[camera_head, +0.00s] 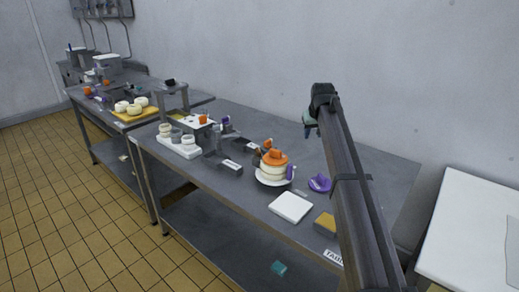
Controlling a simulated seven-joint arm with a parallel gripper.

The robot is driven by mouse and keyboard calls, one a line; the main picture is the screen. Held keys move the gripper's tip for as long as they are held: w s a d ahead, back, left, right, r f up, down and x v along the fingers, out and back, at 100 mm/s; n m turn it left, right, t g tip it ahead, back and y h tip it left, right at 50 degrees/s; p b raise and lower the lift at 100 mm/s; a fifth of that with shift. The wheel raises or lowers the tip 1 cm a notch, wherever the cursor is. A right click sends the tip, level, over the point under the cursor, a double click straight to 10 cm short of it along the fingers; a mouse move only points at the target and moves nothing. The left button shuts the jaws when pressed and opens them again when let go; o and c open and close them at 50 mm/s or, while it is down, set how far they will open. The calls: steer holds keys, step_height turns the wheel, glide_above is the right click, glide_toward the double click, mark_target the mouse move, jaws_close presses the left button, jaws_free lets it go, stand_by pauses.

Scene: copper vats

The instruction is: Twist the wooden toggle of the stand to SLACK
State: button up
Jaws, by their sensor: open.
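My gripper (310,124) is at the end of my arm, above the back right part of the near metal table (235,120). It is small in view, open, with nothing seen between its fingers. A grey metal stand (222,163) with a pale label on its low front block is on the table, left of the gripper and apart from it. A small brown part shows near its right side, but I cannot tell whether it is the wooden toggle. The toggle's setting and any SLACK marking are too small to read.
White and orange stacked rounds (272,170) sit on a plate right of the stand. A purple piece (319,183), a white square board (290,207) and a yellow-topped block (326,223) lie nearer my arm. A white tray (179,150) with pale rounds is at left.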

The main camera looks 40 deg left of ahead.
mark_target(258, 150)
steer(key=s+a+r+n+g, duration=0.2)
steer(key=s+a+r, duration=0.2)
steer(key=s+a, duration=0.95)
steer(key=shift+y, duration=0.4)
steer(key=x, duration=1.4)
steer(key=shift+d, duration=0.2)
jaws_close()
